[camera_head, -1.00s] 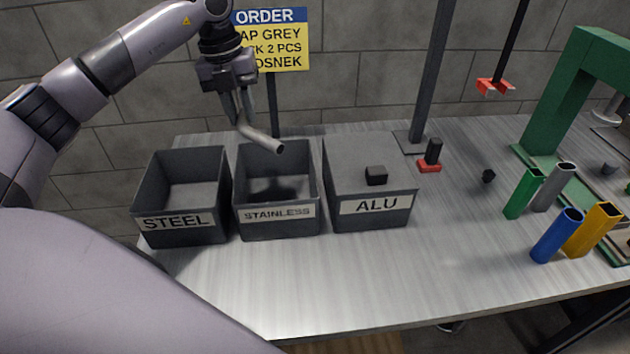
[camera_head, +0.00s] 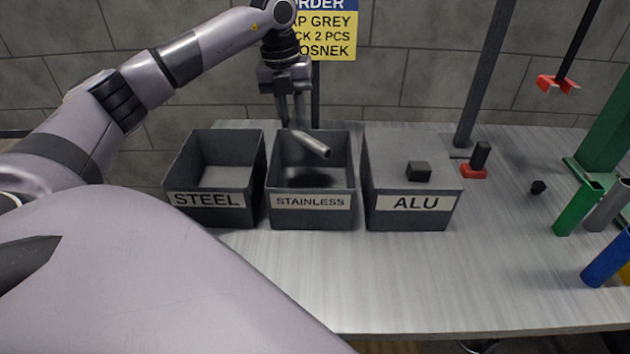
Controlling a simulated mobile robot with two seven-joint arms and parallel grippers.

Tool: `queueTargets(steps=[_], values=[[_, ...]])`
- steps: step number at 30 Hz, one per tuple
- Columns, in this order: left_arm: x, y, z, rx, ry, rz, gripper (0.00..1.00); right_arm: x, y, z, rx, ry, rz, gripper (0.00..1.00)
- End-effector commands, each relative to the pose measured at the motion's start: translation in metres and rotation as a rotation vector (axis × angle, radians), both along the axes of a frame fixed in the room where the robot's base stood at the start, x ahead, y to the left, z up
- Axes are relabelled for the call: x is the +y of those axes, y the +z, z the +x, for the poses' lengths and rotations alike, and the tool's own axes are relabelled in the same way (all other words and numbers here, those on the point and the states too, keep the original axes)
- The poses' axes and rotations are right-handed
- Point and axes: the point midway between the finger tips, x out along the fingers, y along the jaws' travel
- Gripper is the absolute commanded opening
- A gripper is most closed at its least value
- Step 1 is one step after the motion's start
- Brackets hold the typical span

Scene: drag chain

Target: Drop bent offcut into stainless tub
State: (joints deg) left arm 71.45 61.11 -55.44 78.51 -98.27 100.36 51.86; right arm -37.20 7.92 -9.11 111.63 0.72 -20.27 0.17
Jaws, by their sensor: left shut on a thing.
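The bent offcut (camera_head: 312,143) is a grey metal tube with a bend. My left gripper (camera_head: 291,122) is shut on its upper end, fingers pointing down. The offcut slants down to the right above the stainless tub (camera_head: 311,218), a dark open box labelled STAINLESS. Its free end shows in front of the tub's inner back wall, and a dark shadow lies on the tub floor. I cannot tell exactly how high the offcut is above the rim. My right gripper is not in view.
The STEEL tub (camera_head: 209,215) stands left of the stainless tub. A dark post (camera_head: 485,80), a red-based block (camera_head: 474,170) and coloured tubes (camera_head: 577,208) are further right. The front table is clear.

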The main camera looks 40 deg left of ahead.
Motion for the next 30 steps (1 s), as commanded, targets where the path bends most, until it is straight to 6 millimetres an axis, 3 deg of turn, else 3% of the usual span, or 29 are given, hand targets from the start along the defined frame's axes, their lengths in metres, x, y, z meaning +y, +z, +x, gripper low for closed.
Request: queueTargets(steps=[8, 9, 11, 12, 22, 30], values=[[0.0, -0.001, 0.0, -0.001, 0.0, 0.0, 0.0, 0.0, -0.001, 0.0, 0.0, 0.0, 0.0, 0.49], [0.0, -0.001, 0.0, -0.001, 0.0, 0.0, 0.3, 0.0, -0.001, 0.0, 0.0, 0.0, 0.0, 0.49], [0.0, -0.001, 0.0, -0.001, 0.0, 0.0, 0.49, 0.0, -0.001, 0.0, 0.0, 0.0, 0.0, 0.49], [0.0, -0.001, 0.0, -0.001, 0.0, 0.0, 0.53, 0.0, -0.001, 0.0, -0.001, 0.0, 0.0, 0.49], [0.0, 0.003, 0.0, -0.002, 0.0, 0.0, 0.53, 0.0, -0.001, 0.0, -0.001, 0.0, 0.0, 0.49], [0.004, 0.045, -0.002, -0.006, -0.001, -0.001, 0.53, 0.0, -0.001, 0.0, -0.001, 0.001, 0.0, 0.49]])
